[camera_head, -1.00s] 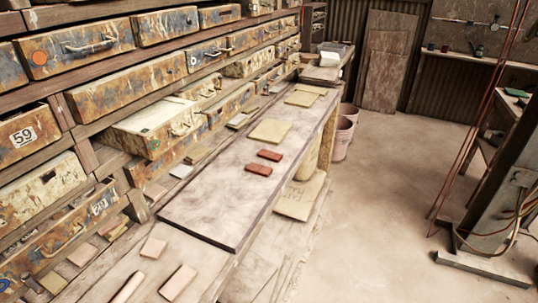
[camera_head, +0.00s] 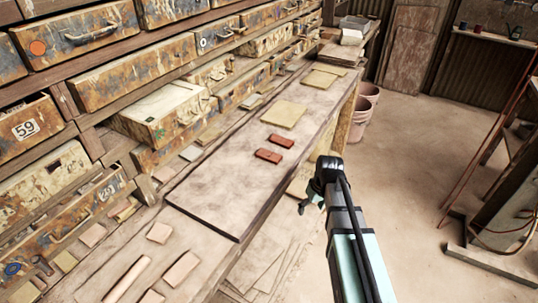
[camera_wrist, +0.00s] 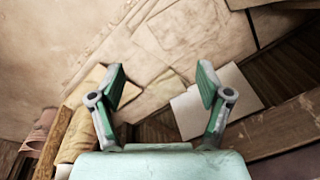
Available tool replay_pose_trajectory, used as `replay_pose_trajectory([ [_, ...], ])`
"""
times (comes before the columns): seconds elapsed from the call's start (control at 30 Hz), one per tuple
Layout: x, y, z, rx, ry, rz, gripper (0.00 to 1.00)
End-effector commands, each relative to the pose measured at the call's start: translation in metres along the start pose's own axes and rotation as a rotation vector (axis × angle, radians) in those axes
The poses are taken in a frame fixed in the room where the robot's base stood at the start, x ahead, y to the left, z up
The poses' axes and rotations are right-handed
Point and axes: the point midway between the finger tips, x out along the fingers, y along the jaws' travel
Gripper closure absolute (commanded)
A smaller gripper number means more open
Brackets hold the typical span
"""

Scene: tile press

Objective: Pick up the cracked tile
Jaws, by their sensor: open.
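Two small red-brown tiles, a nearer one (camera_head: 268,155) and a farther one (camera_head: 281,141), lie flat and slightly apart on the long wooden worktop (camera_head: 215,185). I cannot tell at this size which of them is cracked. My gripper (camera_head: 306,203) hangs beyond the right edge of the worktop, to the right of and nearer than the red tiles, and touches neither. In the wrist view its two green-padded fingers (camera_wrist: 160,82) are spread wide with nothing between them. The red tiles cannot be made out in the wrist view.
Pale square tiles (camera_head: 284,114) lie farther along the worktop. Drawers (camera_head: 165,115), some pulled out, line the left side. Loose pale tiles (camera_head: 181,269) lie at the near left. Pink buckets (camera_head: 362,118) stand beyond the worktop. The floor (camera_head: 420,170) at right is open.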

Motion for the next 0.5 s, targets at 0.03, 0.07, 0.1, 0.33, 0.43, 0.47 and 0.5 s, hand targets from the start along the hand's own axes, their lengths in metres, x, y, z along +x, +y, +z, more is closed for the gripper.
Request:
replay_pose_trajectory([
  [0.03,-0.024,-0.001,-0.027,-0.048,0.027,-0.003,0.23],
  [0.07,-0.036,-0.003,-0.038,-0.078,0.039,-0.007,0.23],
  [0.1,-0.053,-0.006,-0.053,-0.12,0.057,-0.013,0.23],
  [0.33,-0.157,-0.031,-0.129,-0.381,0.149,-0.043,0.23],
  [0.43,-0.199,-0.044,-0.152,-0.491,0.183,-0.052,0.23],
  [0.47,-0.209,-0.048,-0.157,-0.52,0.19,-0.055,0.23],
  [0.5,-0.223,-0.052,-0.164,-0.555,0.202,-0.057,0.23],
])
